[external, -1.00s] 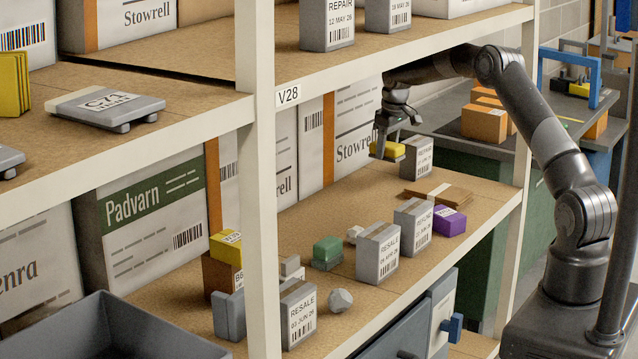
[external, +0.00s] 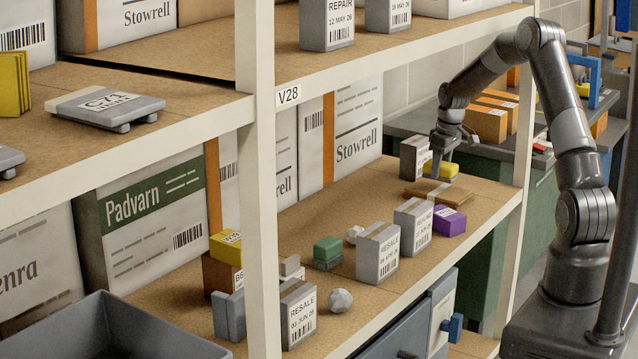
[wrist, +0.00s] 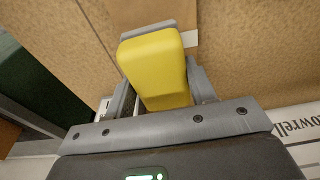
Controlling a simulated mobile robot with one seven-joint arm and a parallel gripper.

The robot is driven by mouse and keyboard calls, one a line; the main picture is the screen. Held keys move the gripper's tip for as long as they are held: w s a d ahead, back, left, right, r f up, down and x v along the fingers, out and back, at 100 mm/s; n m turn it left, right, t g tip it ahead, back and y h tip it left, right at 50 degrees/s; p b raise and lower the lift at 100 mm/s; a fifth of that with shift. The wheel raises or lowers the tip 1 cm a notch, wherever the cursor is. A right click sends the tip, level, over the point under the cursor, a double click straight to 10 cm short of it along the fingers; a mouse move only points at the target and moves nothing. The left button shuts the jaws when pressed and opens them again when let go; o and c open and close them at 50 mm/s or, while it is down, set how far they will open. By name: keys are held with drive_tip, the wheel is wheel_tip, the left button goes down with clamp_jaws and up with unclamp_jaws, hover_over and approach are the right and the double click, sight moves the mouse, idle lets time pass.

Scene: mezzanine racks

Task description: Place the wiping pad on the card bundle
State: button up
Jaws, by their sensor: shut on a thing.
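The wiping pad is a yellow block (external: 441,170), and my gripper (external: 446,163) is shut on it. In the wrist view the yellow pad (wrist: 156,72) sits between the two grey fingers of my gripper (wrist: 158,82). The card bundle (external: 452,196) is a flat brown stack with a pale band, lying on the middle shelf toward its right end. The pad shows just above the bundle's far side. I cannot tell whether they touch. In the wrist view part of the bundle (wrist: 150,10) shows beyond the pad, which hides the rest.
A grey labelled box (external: 413,157) stands close left of the pad. A purple box (external: 449,220) and a grey labelled box (external: 413,226) stand in front of the bundle. The rack post (external: 525,110) rises to the right. Bare shelf (external: 350,200) lies to the left.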

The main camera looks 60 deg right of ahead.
sight(440, 177)
drive_tip(key=shift+a+f, duration=0.15)
drive_tip(key=shift+f, duration=1.4)
drive_tip(key=shift+f, duration=0.15)
drive_tip(key=o, duration=1)
drive_tip(key=shift+c, duration=0.2)
drive_tip(key=shift+s+r, duration=0.2)
drive_tip(key=shift+r, duration=0.9)
drive_tip(key=shift+s+r, duration=0.15)
drive_tip(key=shift+r, duration=0.9)
